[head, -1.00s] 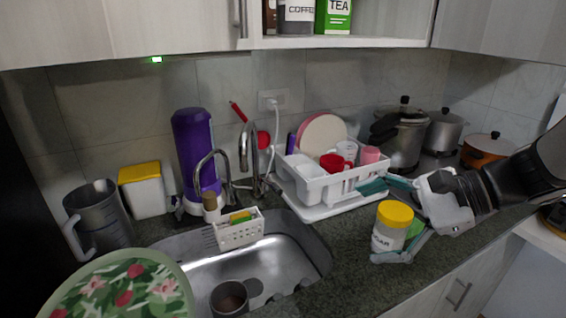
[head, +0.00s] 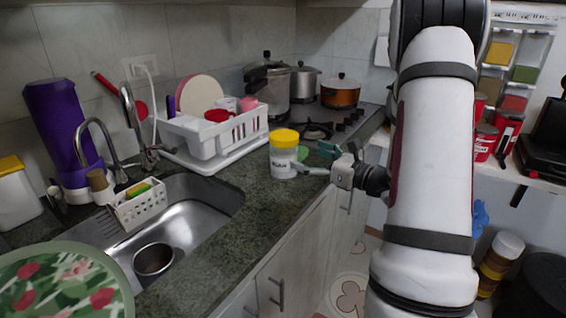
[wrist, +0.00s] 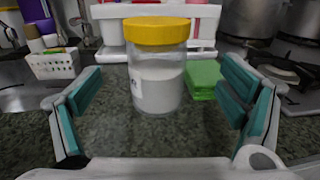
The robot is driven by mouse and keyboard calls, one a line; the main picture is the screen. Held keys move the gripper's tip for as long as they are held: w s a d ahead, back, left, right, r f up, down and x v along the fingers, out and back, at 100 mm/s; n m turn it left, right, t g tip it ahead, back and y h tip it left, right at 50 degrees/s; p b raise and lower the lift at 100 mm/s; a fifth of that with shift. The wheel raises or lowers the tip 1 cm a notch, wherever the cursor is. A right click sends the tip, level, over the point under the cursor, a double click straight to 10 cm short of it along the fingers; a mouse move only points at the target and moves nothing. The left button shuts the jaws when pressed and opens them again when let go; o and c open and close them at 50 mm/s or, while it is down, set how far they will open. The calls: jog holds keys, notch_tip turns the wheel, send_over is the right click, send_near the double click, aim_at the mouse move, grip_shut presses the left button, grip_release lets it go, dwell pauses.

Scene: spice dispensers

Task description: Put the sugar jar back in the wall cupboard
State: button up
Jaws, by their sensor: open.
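The sugar jar (head: 284,158) is clear with white contents and a yellow lid. It stands upright on the dark granite counter, right of the sink. In the wrist view the sugar jar (wrist: 157,70) is ahead of and between the open fingers, with a gap on both sides. My gripper (head: 318,160) is open beside the jar; its teal finger pads show on either side in the wrist view (wrist: 160,108). Part of the far finger is hidden behind the jar in the head view. The wall cupboard is not in the current views.
A green block (wrist: 203,78) lies just right of the jar. A white dish rack (head: 215,135) stands behind it. The sink (head: 185,225) is to the left. Pots, including an orange one (head: 340,93), stand on the stove at the back. Bare counter lies before the jar.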

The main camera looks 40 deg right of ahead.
aim_at(284, 158)
jog(key=x, duration=0.8)
jog(key=shift+w+a+f, duration=0.2)
jog(key=shift+w, duration=0.15)
jog(key=c, duration=1.8)
jog(key=shift+r, duration=0.1)
jog(key=shift+c, duration=1.1)
jog(key=shift+r, duration=0.1)
